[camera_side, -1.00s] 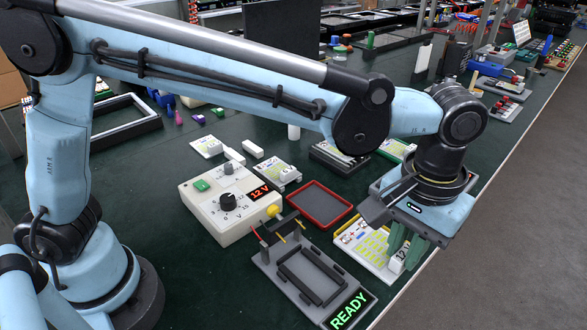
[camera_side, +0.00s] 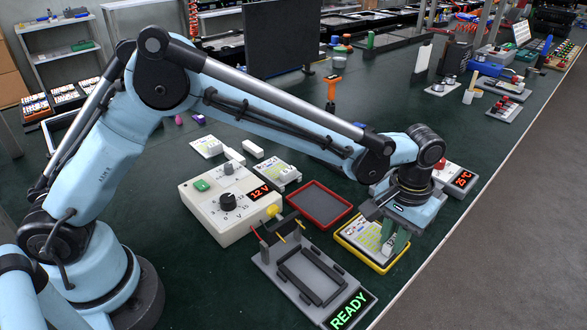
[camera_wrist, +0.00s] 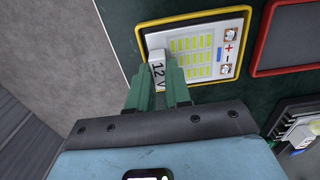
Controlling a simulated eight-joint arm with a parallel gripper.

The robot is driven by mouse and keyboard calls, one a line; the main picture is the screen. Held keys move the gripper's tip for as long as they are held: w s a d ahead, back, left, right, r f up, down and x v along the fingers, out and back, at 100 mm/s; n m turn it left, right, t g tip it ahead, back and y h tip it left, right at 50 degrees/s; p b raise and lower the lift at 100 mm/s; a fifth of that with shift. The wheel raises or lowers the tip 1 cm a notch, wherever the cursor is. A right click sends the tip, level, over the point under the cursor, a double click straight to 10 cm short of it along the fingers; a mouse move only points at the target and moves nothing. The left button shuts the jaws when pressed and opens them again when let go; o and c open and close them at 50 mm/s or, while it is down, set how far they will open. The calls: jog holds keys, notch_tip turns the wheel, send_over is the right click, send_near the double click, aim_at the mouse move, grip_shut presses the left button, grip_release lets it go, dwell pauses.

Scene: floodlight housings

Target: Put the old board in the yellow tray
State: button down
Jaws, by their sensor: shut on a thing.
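The old board (camera_side: 363,231) is a white plate with rows of yellow strips, red and blue marks and a white block labelled 12 V. My gripper (camera_side: 392,245) is shut on that block at the board's near end. The board also shows in the wrist view (camera_wrist: 207,45), with my green fingers either side of the block. The yellow tray (camera_side: 357,256) surrounds the board; its rim (camera_wrist: 190,16) shows around the board in the wrist view. Whether the board rests on the tray floor cannot be told. The fingers hide part of the tray's near end.
An empty red-rimmed tray (camera_side: 319,206) lies just left of the yellow tray. A test fixture (camera_side: 312,278) reading READY stands in front, with a 12 V supply box (camera_side: 226,203) to its left. A 75 °C device (camera_side: 457,179) stands behind my gripper.

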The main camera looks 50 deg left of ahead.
jog(key=shift+f, duration=0.3)
jog(key=c, duration=1.1)
grip_release()
jog(key=shift+o, duration=0.2)
jog(key=shift+r, duration=0.15)
notch_tip(320, 180, up, 11)
notch_tip(320, 180, up, 4)
jog(key=t, duration=0.1)
send_over(361, 235)
jog(key=s+a+f+t, duration=0.1)
jog(key=s+a+t, duration=0.2)
jog(key=s+a, duration=0.3)
jog(key=s+a+f+t, duration=0.2)
jog(key=s+a, duration=0.5)
jog(key=a, duration=0.5)
jog(key=shift+f+t, duration=0.3)
jog(key=shift+t, duration=0.3)
